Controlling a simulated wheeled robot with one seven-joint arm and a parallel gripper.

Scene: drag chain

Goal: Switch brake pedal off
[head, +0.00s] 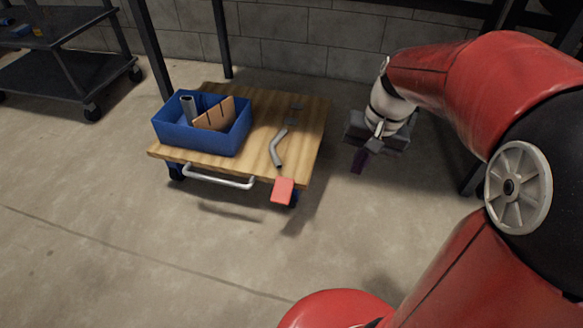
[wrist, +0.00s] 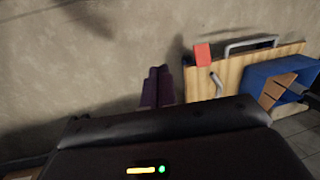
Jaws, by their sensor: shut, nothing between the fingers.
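The brake pedal is a red flat plate (head: 283,190) at the front right corner of a wooden-topped cart (head: 235,100). The pedal is to the right of the fingers in the wrist view.
On the cart stand a blue crate (head: 226,144) holding a brown piece and a grey tube, and a bent grey pipe (head: 277,150). A white handle (head: 218,178) juts from the cart's front. A dark shelf cart (head: 60,75) stands at the left. The floor in front is clear.

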